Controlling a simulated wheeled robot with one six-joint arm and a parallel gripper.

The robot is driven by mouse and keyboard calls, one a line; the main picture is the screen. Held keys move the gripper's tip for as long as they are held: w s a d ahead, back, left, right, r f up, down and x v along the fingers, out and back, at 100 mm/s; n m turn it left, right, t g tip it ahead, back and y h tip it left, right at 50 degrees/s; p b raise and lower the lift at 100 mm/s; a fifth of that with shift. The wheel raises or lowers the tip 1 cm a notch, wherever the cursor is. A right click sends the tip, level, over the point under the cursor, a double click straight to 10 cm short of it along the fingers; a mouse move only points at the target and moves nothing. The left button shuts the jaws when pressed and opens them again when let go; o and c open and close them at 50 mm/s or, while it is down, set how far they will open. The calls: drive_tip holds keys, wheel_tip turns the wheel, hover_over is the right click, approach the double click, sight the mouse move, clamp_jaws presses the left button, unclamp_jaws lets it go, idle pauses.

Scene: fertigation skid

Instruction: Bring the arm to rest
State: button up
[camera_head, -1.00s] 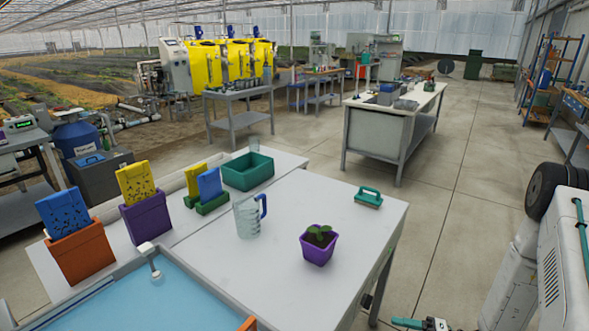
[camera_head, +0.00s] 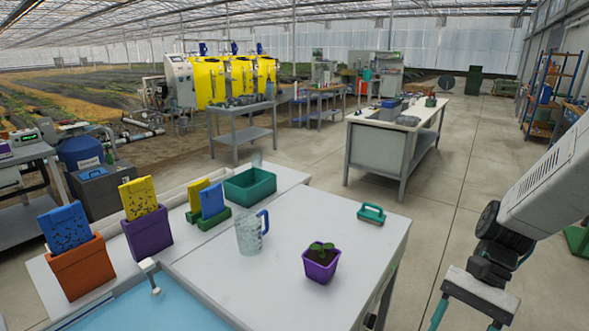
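My arm comes in from the right side of the head view and hangs down over the floor, to the right of the white table (camera_head: 375,227). My gripper (camera_head: 465,319) is at the bottom right, pointing down. Its two teal fingers stand well apart, with only bare floor showing between them. The lower ends of the fingers run close to or past the picture's bottom edge. The gripper is apart from the table and touches nothing that I can see.
The table holds a purple potted seedling (camera_head: 320,263), a clear jug (camera_head: 250,234), a teal-handled brush (camera_head: 371,213), a green bin (camera_head: 250,185) and card holders (camera_head: 147,231). A blue-water basin (camera_head: 165,305) is in front. A workbench (camera_head: 378,148) stands behind. The floor between is clear.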

drive_tip(key=s+r+n+t+h, duration=0.6)
drive_tip(key=s+r+n+t, duration=0.1)
drive_tip(key=r, duration=0.6)
drive_tip(key=shift+s+a+r+n, duration=0.15)
drive_tip(key=shift+a+r+n, duration=0.25)
drive_tip(key=shift+n, duration=0.4)
